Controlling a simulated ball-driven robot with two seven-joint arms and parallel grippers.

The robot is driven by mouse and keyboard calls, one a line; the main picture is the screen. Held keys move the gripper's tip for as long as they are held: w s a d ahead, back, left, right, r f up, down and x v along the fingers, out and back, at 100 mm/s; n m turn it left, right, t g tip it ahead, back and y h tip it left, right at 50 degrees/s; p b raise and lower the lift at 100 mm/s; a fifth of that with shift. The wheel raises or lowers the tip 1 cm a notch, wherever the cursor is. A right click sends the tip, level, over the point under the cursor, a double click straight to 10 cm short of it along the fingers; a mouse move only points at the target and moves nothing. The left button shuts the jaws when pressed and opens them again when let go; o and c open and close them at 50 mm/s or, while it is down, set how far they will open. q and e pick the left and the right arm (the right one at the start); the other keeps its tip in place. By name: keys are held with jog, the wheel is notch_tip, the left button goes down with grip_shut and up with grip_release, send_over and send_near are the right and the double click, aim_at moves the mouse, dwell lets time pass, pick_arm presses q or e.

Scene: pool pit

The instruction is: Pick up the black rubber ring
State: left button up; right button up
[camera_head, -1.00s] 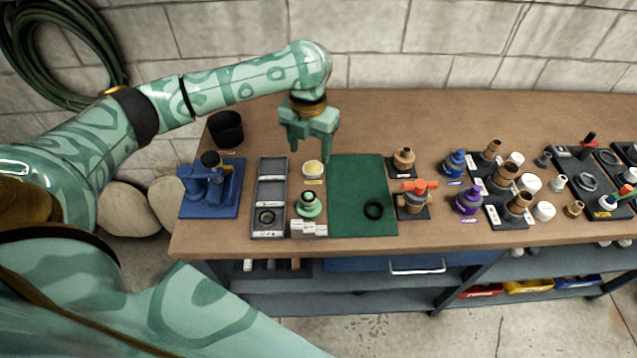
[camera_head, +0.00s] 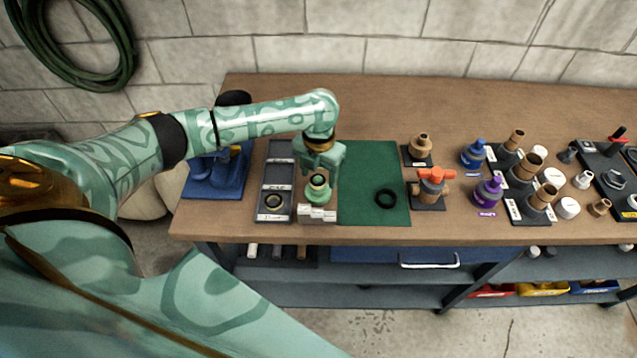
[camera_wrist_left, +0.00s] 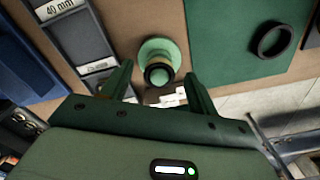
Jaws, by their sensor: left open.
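A black rubber ring (camera_head: 386,198) lies flat on the green mat (camera_head: 360,160), right of my left gripper. It also shows at the upper right of the left wrist view (camera_wrist_left: 271,39). My left gripper (camera_head: 320,174) is open and points down over a green flanged fitting (camera_head: 318,197). In the left wrist view the fitting's round top (camera_wrist_left: 158,73), with a dark band, lies between my open fingertips (camera_wrist_left: 158,70); I cannot tell whether they touch it. My right gripper is not in view.
A dark tray (camera_head: 262,188) with a ring in its front compartment is left of the fitting. White labelled blocks (camera_head: 317,212) stand in front. A valve with an orange handle (camera_head: 433,180) stands right of the mat. The back of the bench is clear.

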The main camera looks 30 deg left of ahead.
pick_arm(q)
jog(key=shift+f, duration=0.15)
jog(key=c, duration=1.1)
jog(key=shift+o, duration=0.2)
jog(key=shift+r, duration=0.45)
notch_tip(320, 180, up, 3)
jog(key=shift+f+p, duration=0.1)
jog(key=shift+p, duration=0.65)
jog(key=s+a+r+p, duration=0.1)
jog(key=s+r+p, duration=0.4)
jog(key=s+r, duration=0.4)
jog(key=s, duration=0.5)
jog(key=shift+r+p, duration=0.15)
jog(key=shift+p, duration=0.2)
